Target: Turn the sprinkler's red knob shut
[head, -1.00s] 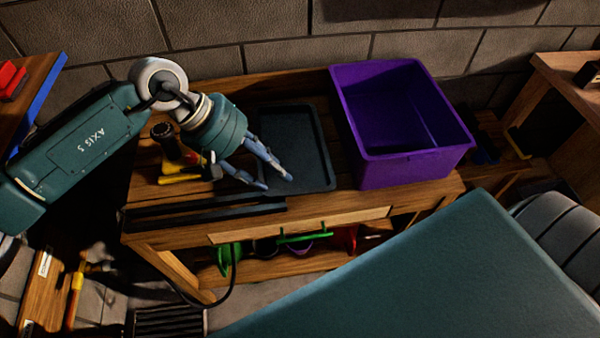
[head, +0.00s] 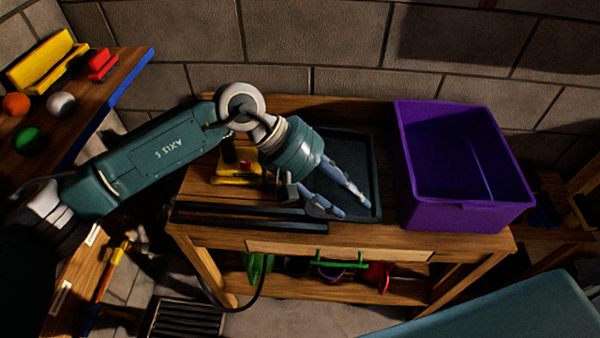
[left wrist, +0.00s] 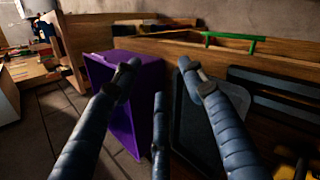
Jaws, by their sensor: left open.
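I cannot make out a sprinkler with certainty. A red object (head: 377,276) sits on the bench's lower shelf, partly hidden; I cannot tell whether it is the knob. A green piece (head: 257,266) stands on the same shelf to the left, with a dark hose (head: 258,290) near it. My left gripper (head: 356,208) is open and empty above the black tray (head: 345,150) on the bench top. In the left wrist view its spread fingers (left wrist: 158,75) have nothing between them. My right gripper is not in view.
A purple bin (head: 415,205) stands right of the tray. A yellow-and-black tool (head: 238,172) is partly behind my left arm. A green handle (head: 338,261) is on the bench front. At left, a shelf (head: 75,125) holds balls and a yellow object (head: 45,65).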

